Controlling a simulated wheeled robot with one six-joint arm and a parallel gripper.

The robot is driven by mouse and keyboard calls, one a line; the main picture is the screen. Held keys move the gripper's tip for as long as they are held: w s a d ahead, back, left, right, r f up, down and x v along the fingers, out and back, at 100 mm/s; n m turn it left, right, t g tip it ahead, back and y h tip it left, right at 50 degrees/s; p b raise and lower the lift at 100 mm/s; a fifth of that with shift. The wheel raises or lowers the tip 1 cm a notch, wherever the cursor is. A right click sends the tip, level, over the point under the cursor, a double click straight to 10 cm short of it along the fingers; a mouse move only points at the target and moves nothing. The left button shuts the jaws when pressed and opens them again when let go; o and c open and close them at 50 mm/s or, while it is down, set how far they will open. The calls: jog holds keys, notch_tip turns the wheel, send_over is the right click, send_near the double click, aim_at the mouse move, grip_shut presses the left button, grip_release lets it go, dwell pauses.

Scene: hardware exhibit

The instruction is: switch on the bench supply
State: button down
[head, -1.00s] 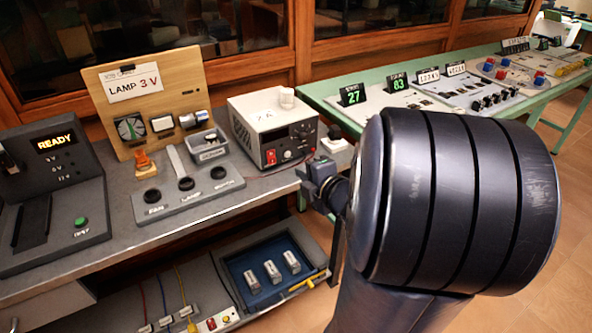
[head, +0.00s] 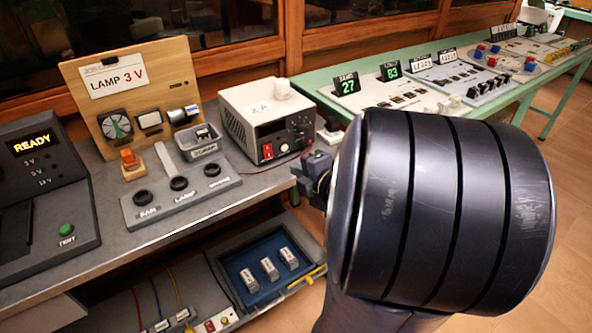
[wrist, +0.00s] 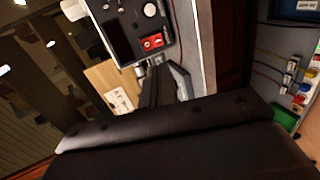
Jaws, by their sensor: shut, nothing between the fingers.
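The bench supply (head: 245,112) is a pale box with a dark front panel, standing on the grey bench. Its red switch (head: 267,151) is at the lower left of that panel. The red switch (wrist: 152,42) also shows in the wrist view, beside a dark meter window (wrist: 119,41) and a pale knob (wrist: 150,10). I cannot tell the switch's position. My gripper (head: 298,170) is in front of and right of the supply, mostly hidden by my arm. In the wrist view my gripper (wrist: 156,63) is shut and empty, its tips close to the switch; contact cannot be told.
A panel of round knobs (head: 180,200) and a wooden board with a "LAMP 3 V" card (head: 118,76) stand left of the supply. A small white block (head: 330,135) sits to its right. A blue tray (head: 240,268) lies on the shelf below. A green table (head: 325,100) stands behind.

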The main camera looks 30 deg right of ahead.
aim_at(269, 156)
jog(key=b+x, duration=0.2)
jog(key=x, duration=0.9)
jog(key=shift+w+f+b, duration=0.15)
jog(key=shift+w+b, duration=0.25)
jog(key=shift+f, duration=0.1)
jog(key=shift+w+f+b, duration=0.1)
jog(key=shift+f+b, duration=0.2)
jog(key=shift+b, duration=0.9)
jog(key=shift+r+p, duration=0.3)
jog(key=shift+r, duration=0.1)
jog(key=shift+r+p, duration=0.75)
